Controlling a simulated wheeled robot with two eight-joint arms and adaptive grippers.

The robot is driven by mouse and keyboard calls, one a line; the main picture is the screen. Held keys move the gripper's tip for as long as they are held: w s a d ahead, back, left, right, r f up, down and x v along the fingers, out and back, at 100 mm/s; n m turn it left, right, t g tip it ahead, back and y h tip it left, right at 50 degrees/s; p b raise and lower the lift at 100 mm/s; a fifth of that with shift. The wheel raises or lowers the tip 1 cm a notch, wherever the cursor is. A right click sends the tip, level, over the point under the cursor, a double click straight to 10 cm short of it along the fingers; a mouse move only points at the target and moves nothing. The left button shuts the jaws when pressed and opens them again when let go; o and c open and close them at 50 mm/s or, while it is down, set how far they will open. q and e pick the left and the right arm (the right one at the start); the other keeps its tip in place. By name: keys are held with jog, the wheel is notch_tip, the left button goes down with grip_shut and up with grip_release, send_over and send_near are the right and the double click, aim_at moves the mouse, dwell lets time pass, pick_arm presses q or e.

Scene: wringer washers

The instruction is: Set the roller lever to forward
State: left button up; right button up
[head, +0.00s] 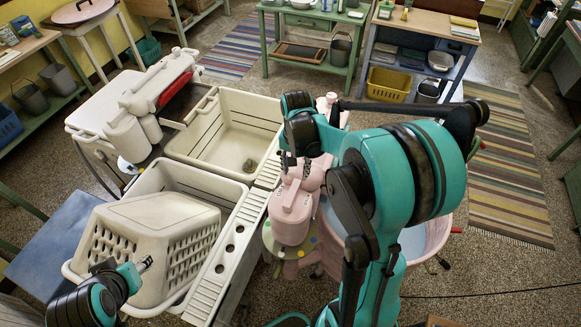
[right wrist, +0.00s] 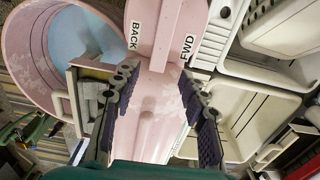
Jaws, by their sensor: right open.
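The pink wringer head (head: 289,215) stands beside the pink washer tub (head: 437,237) in the head view, partly hidden by my right arm. In the right wrist view its pink housing (right wrist: 165,25) carries a BACK label (right wrist: 136,35) and an FWD label (right wrist: 187,47).
A white laundry basket (head: 160,235) and a cream double sink (head: 230,125) are left of the washer. A second wringer (head: 150,95), white with a red part, is at the sink's far left. A striped rug (head: 505,170) lies on open floor at right.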

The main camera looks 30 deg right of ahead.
aim_at(295, 186)
jog(key=f, duration=0.3)
jog(key=f+b, duration=0.1)
jog(key=f, duration=0.3)
jog(key=shift+s+a+f, duration=0.2)
jog(key=shift+s, duration=0.1)
grip_shut()
